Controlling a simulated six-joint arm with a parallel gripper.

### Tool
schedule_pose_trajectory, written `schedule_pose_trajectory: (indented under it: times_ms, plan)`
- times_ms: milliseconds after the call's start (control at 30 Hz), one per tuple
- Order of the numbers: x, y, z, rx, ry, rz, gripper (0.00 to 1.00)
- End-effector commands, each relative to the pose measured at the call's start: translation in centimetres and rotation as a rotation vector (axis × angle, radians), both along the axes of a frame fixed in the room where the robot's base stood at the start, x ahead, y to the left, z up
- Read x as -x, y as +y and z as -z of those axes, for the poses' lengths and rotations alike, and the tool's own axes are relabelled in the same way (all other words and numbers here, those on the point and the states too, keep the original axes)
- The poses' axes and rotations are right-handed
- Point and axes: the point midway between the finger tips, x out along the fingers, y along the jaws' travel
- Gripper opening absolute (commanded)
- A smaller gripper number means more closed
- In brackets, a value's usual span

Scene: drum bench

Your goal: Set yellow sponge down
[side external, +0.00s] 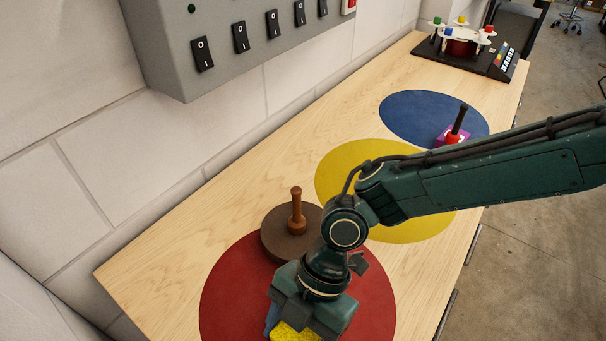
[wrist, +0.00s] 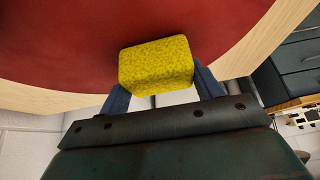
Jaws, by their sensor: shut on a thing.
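The yellow sponge (side external: 290,332) is at the bottom edge of the side view, partly cut off by the frame. In the wrist view the sponge (wrist: 157,64) sits between the two blue fingers of my gripper (wrist: 160,92). My gripper (side external: 285,322) is shut on it, low over the front part of the red disc (side external: 235,290). I cannot tell whether the sponge touches the disc.
A brown round block with a peg (side external: 283,240) stands at the red disc's back edge. A yellow disc (side external: 345,165) and a blue disc (side external: 410,105) lie farther along the bench. A purple block with a red and black handle (side external: 453,132) is on the blue disc. A switch panel (side external: 240,40) hangs on the wall.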

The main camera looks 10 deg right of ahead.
Motion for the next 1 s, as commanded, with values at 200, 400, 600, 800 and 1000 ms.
schedule_pose_trajectory:
  times_ms: [200, 400, 600, 800, 1000]
  plan:
    - [0.0, 0.0, 0.2, 0.0, 0.0, 0.0, 0.86]
    - [0.0, 0.0, 0.2, 0.0, 0.0, 0.0, 0.87]
    - [0.0, 0.0, 0.0, -0.001, -0.001, 0.0, 0.87]
    - [-0.5, -0.4, -1.2, -0.001, -0.002, 0.002, 0.87]
    - [-1.5, -1.4, -3.5, -0.002, -0.002, 0.001, 0.87]
